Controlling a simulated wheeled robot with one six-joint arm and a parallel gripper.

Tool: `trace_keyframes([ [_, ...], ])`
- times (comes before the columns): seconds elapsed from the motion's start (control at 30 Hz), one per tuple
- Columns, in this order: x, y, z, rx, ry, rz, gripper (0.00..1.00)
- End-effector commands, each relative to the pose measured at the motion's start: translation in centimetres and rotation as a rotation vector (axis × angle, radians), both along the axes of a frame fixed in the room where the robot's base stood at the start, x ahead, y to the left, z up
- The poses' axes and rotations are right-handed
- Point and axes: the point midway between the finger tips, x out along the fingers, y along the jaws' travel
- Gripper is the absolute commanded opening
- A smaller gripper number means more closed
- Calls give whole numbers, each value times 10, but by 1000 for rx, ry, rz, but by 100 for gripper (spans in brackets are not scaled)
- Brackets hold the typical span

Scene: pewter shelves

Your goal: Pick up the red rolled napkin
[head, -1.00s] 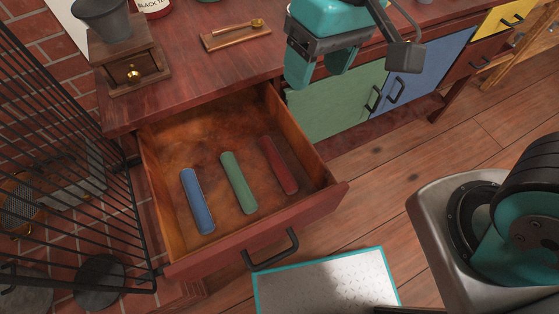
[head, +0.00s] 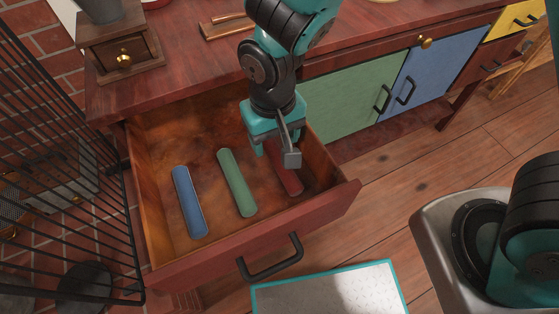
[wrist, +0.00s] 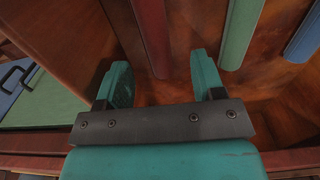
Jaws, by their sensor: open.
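The red rolled napkin (head: 287,178) lies in the open drawer (head: 255,225), the rightmost of three rolls. My gripper (head: 272,148) is over the drawer's right part, partly covering the red napkin's far end in the head view. In the wrist view the red napkin (wrist: 152,35) runs up from just beyond my fingertips, roughly in line with the gap between them. My gripper (wrist: 160,80) is open, with nothing between its fingers.
A green roll (head: 236,182) and a blue roll (head: 189,202) lie to the left in the same drawer. The drawer's right wall (head: 325,158) is close to my gripper. A black wire rack (head: 70,150) stands left of the drawer.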

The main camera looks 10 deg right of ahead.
Motion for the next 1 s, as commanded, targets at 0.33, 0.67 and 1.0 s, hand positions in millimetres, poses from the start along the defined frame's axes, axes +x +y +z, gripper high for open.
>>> trace_keyframes([
  [0.33,5,-3,-44,-2,3,0,62],
  [0.67,6,-2,-53,1,-1,0,62],
  [1.0,6,-2,-53,1,-1,0,6],
])
